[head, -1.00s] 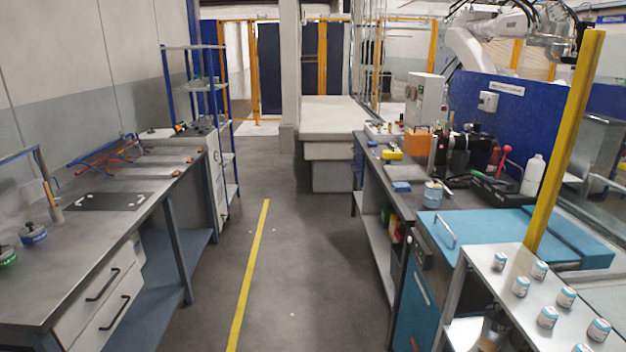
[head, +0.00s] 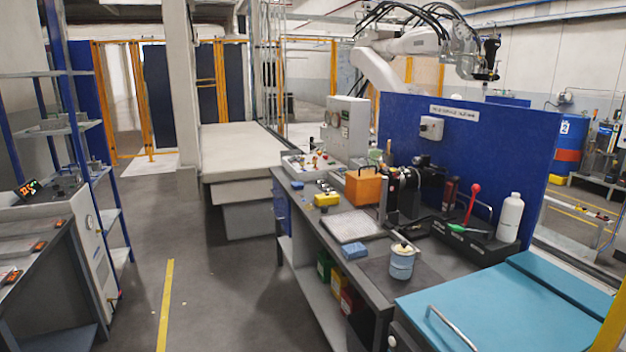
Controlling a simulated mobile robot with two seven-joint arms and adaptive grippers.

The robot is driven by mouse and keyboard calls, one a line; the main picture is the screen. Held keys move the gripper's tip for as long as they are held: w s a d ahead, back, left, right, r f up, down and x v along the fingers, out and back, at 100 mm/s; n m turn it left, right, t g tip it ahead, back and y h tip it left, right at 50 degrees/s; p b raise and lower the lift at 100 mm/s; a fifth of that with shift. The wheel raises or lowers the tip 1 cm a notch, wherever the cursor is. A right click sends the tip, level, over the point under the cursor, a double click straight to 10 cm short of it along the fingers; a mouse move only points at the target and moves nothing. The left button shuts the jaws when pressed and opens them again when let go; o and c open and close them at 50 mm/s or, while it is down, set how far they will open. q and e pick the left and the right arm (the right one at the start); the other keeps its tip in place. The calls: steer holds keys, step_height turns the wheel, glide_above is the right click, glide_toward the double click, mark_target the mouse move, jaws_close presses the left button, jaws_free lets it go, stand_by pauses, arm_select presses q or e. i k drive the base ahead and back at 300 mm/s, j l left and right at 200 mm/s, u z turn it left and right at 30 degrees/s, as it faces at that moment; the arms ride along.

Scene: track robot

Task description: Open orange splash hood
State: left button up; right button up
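The orange splash hood (head: 364,188) is a small orange box-like cover on the right-hand workbench (head: 322,226). It stands in front of a light grey upright machine housing (head: 346,130) and left of a black machine (head: 409,190). From here I cannot tell how it is hinged or whether it is fully closed. Neither of my grippers shows in the head view.
A yellow block (head: 326,200), a flat grey plate (head: 349,227), a blue-and-white can (head: 401,262) and a white bottle (head: 510,218) are on the bench. A teal lidded cabinet (head: 500,310) stands at the near right. The aisle floor (head: 215,290) left of the bench is clear.

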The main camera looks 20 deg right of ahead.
mark_target(366, 189)
steer(key=i+j+z, duration=0.1)
steer(key=i+z, duration=0.25)
steer(key=i+j+z, duration=0.45)
steer(key=i+z, duration=0.2)
steer(key=i+j+z, duration=0.45)
steer(key=j+z, duration=0.2)
steer(key=i+j+z, duration=0.2)
steer(key=z, duration=0.15)
steer(key=i+j+z, duration=0.1)
steer(key=j+z, duration=0.2)
steer(key=j, duration=0.2)
steer(key=j+z, duration=0.35)
steer(key=i+j, duration=0.05)
steer(key=j, duration=0.05)
